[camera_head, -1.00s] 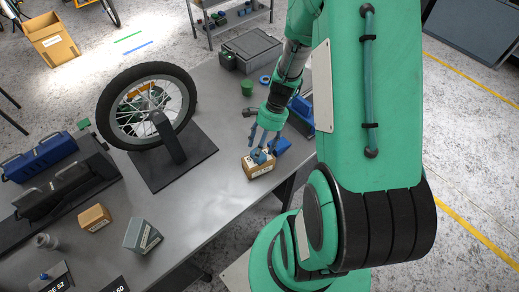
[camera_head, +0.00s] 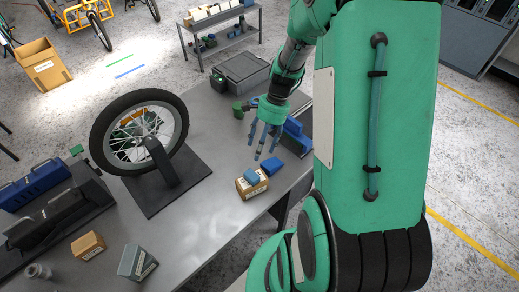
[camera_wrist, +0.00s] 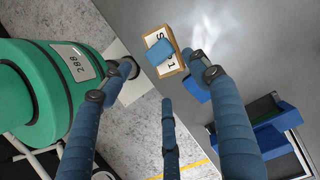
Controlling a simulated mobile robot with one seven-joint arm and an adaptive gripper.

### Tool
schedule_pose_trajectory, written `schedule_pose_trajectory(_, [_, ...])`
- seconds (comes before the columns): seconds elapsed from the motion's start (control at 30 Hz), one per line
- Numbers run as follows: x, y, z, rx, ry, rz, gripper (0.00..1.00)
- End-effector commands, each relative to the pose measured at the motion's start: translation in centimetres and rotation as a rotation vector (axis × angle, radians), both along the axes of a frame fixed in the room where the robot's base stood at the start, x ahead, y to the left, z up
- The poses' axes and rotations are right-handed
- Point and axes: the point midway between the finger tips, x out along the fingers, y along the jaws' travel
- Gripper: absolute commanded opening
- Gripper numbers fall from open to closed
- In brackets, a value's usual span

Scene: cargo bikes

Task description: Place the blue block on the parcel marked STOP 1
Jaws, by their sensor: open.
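The small brown parcel (camera_head: 262,187) lies on the grey workbench near its front edge. In the wrist view the parcel (camera_wrist: 175,62) carries a white label, partly covered, with "S" and "1" readable. A light blue block (camera_head: 251,175) rests on top of the parcel, and it also shows in the wrist view (camera_wrist: 159,52), lying over part of the label. My gripper (camera_head: 262,151) is above the bench, a little behind and above the parcel, with its fingers spread and empty. The fingers are apart from the block.
A darker blue piece (camera_head: 272,166) lies right beside the parcel. A blue bin (camera_head: 295,138) stands behind it. A wheel (camera_head: 139,132) on a black stand, a tan box (camera_head: 88,246) and a grey-green box (camera_head: 137,262) are to the left. Bench between is clear.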

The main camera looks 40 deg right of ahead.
Motion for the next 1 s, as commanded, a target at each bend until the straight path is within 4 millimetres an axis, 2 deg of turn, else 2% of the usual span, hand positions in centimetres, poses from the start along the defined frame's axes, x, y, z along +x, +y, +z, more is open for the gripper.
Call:
schedule_pose_trajectory(0.5, [0.0,0.0,0.0,0.0,0.0,0.001,0.61])
schedule_pose_trajectory(0.67, [0.2,0.5,0.8,-0.013,-0.015,0.03,0.61])
schedule_pose_trajectory(0.87, [0.9,2.5,4.2,-0.072,-0.076,0.163,0.61])
schedule_pose_trajectory(1.0, [1.2,5.2,8.2,-0.143,-0.151,0.326,0.61])
